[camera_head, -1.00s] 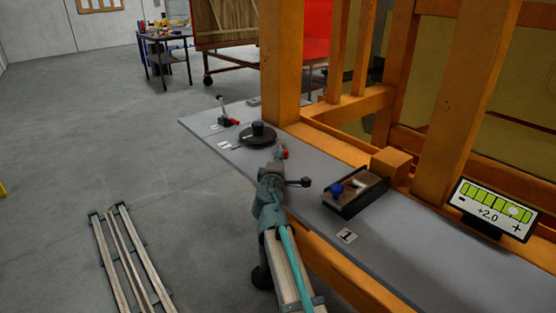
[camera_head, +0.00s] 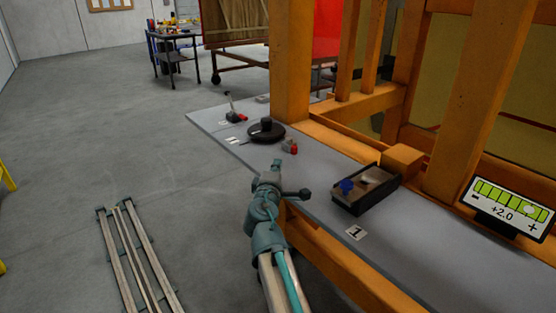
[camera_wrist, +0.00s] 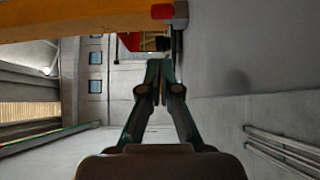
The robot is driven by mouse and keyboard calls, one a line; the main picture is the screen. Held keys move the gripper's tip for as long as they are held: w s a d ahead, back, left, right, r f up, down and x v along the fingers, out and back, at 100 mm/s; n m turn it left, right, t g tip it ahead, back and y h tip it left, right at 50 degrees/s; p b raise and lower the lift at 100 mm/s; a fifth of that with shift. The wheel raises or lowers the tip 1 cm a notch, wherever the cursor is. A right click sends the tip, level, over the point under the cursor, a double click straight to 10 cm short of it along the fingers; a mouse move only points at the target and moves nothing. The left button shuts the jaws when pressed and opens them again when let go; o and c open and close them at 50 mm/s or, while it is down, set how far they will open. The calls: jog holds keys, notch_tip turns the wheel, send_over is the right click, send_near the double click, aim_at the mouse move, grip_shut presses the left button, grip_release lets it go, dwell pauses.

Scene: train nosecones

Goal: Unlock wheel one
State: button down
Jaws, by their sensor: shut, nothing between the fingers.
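A black wheel (camera_head: 262,136) with an upright knob lies flat on the grey bench, beside a small label. A small red-and-grey piece (camera_head: 290,147) sits on the bench just right of the wheel; whether it is the wheel's lock I cannot tell. My gripper (camera_head: 277,163) is shut and empty, in front of and apart from this piece. In the wrist view my gripper (camera_wrist: 158,62) has its fingers together, pointing towards the bench area. A red-and-grey block (camera_wrist: 180,12) shows near the top there, beyond the fingertips. A lever with a red part (camera_head: 236,116) stands behind the wheel.
A dark tray (camera_head: 366,188) with a blue knob is on the bench to the right, near a card marked 1 (camera_head: 355,233). An orange post (camera_head: 291,60) rises behind the wheel. Open floor (camera_head: 120,130) is on the left.

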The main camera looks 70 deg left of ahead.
jog(key=v, duration=0.3)
jog(key=shift+d, duration=0.55)
